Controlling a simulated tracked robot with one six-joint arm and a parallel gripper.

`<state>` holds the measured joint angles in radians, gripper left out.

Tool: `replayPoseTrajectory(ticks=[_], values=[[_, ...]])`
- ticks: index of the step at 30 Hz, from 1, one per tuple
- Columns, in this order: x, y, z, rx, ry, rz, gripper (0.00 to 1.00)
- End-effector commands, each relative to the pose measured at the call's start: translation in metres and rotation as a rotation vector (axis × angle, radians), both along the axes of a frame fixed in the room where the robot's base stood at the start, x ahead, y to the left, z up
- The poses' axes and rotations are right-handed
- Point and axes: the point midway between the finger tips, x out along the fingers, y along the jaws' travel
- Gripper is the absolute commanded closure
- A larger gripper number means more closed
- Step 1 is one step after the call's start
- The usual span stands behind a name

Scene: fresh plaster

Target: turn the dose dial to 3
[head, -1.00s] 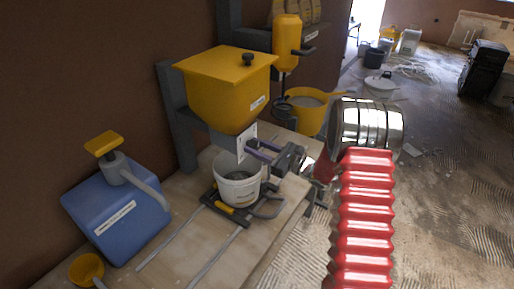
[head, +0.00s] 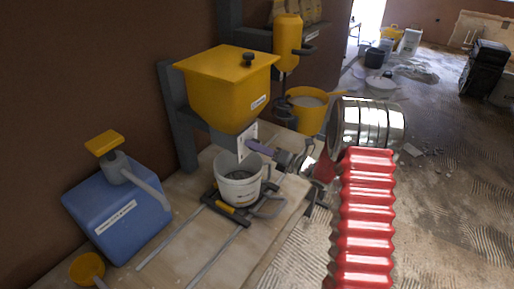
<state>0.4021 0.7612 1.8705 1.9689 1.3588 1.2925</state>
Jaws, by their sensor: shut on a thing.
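The yellow hopper (head: 226,92) stands on a grey post above the bench. Below it is a white dial plate (head: 248,132), seen at a steep angle. My gripper (head: 251,146) reaches in from the right, with its purple finger end at this plate. It is shut on the dose dial, which the fingers hide. The dial's pointer and the numbers are too small or covered, so I cannot tell its setting. A white bucket (head: 238,187) stands upright below the hopper outlet.
The bucket stands on a dark tray with rails on the wooden bench (head: 182,246). A blue canister (head: 118,216) with a yellow-topped pump is at left. A yellow bucket (head: 308,112) and an orange dispenser (head: 287,42) are behind. My red arm fills the right foreground.

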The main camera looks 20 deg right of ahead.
Motion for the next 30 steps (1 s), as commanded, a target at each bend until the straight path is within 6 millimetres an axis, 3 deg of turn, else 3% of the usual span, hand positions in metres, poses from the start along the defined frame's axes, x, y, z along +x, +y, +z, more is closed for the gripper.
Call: replayPoseTrajectory(ticks=[30], values=[[-0.0006, -0.0023, -0.0013, 0.694, 0.613, -0.010, 0.90]])
